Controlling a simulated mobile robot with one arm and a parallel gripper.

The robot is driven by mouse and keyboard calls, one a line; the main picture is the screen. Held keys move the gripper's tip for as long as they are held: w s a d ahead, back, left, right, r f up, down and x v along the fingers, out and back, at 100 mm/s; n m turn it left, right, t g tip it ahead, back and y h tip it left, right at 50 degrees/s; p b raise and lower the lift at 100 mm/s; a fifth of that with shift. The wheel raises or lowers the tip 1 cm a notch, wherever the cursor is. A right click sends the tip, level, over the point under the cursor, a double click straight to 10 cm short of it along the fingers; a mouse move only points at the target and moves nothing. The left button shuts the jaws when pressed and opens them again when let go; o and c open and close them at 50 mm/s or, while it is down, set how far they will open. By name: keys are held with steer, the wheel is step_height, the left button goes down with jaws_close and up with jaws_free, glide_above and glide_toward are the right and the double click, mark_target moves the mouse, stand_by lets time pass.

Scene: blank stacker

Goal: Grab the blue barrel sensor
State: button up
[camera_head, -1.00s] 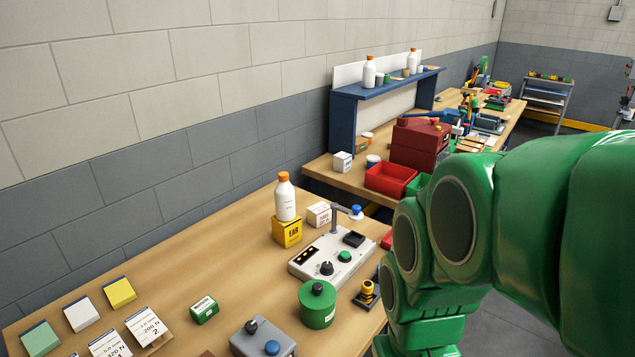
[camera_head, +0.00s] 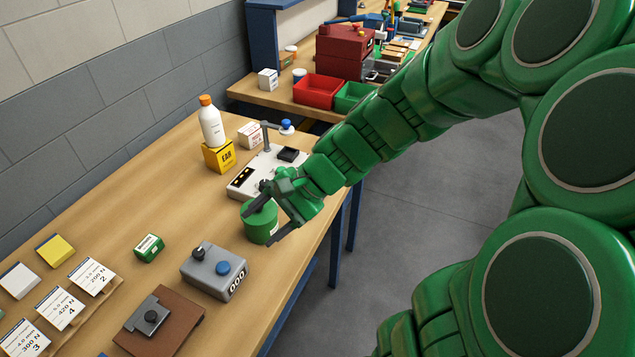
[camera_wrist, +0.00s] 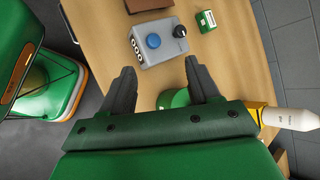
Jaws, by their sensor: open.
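My gripper (camera_head: 258,226) is open and reaches over the table by the green canister (camera_head: 264,216). In the wrist view, the two dark fingers of my gripper (camera_wrist: 160,85) are spread apart, with part of the green canister (camera_wrist: 174,98) behind them. I cannot pick out a blue barrel sensor with certainty. A small blue-topped piece (camera_head: 287,124) hangs at the end of the bent arm on the white device (camera_head: 240,183). Another blue round knob (camera_head: 223,268) sits on the grey box (camera_head: 205,285); it also shows in the wrist view (camera_wrist: 154,41).
A white bottle (camera_head: 211,125) stands on a yellow box (camera_head: 218,156) behind the canister. A small green box (camera_head: 149,248), a brown block (camera_head: 170,325) and several labelled cards (camera_head: 60,308) lie at the left and front. Red bin (camera_head: 316,92) and second bench lie beyond.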

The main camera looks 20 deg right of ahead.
steer(key=w+d+f+m+t+y, duration=0.1)
steer(key=w+d+f+m+t, duration=0.2)
steer(key=w+d+m+t, duration=0.55)
steer(key=w+d+f+m, duration=0.2)
steer(key=d+m, duration=0.1)
steer(key=d, duration=0.1)
steer(key=w+d+f+m+t+h, duration=0.1)
steer(key=w+d+f+m, duration=0.1)
steer(key=w+d+m, duration=0.1)
steer(key=w+d+f+m+h, duration=0.1)
steer(key=w+d+f+m, duration=0.1)
steer(key=d+m, duration=0.2)
steer(key=shift+w+d+f, duration=0.2)
steer(key=shift+d, duration=0.3)
steer(key=shift+w+d+f, duration=0.2)
steer(key=shift+d, duration=0.3)
steer(key=shift+x, duration=3.9)
steer(key=shift+s, duration=0.1)
steer(key=c, duration=1.1)
